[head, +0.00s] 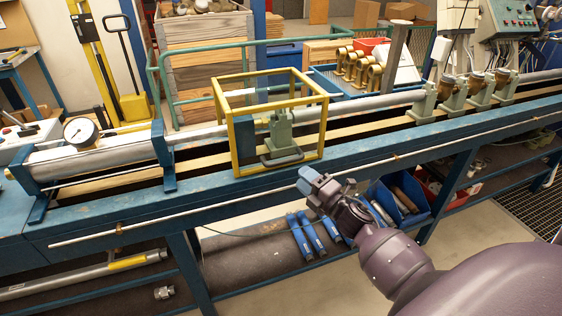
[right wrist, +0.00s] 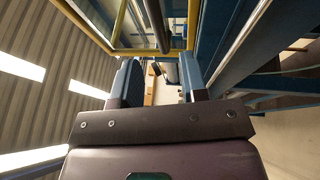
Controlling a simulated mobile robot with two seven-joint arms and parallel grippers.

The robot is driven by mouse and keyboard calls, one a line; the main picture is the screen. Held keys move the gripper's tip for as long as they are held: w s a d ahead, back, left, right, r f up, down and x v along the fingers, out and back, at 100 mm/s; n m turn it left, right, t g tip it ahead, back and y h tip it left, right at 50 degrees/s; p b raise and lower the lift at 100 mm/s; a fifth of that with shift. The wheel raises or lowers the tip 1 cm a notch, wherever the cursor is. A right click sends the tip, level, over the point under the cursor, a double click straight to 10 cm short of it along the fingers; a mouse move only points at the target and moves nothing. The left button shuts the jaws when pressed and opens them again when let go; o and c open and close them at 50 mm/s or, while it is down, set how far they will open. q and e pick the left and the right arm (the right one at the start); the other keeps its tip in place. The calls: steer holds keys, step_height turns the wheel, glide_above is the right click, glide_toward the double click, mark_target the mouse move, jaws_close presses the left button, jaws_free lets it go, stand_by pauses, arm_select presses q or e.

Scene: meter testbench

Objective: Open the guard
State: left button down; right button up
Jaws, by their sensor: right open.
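The guard (head: 238,98) is a yellow box frame with clear-looking sides. It stands down over a green clamp (head: 281,130) on the blue bench. A dark handle bar (head: 283,158) runs along its lower front. My right gripper (head: 309,180) is in front of the bench, below and slightly right of the handle, apart from it. In the right wrist view my right gripper (right wrist: 158,76) is open, with nothing between its fingers. Part of the guard's yellow frame (right wrist: 148,52) crosses the top of that view beyond the fingertips. My left gripper is not in view.
The blue bench (head: 350,150) runs across the view, with a thin metal rod (head: 200,215) along its front. A pressure gauge (head: 79,131) sits at left, brass meters (head: 455,88) at right. A blue bin (head: 400,200) stands on the lower shelf near my right arm.

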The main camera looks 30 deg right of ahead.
mark_target(285, 160)
steer(key=x, duration=0.8)
steer(key=shift+w, duration=0.1)
jaws_close()
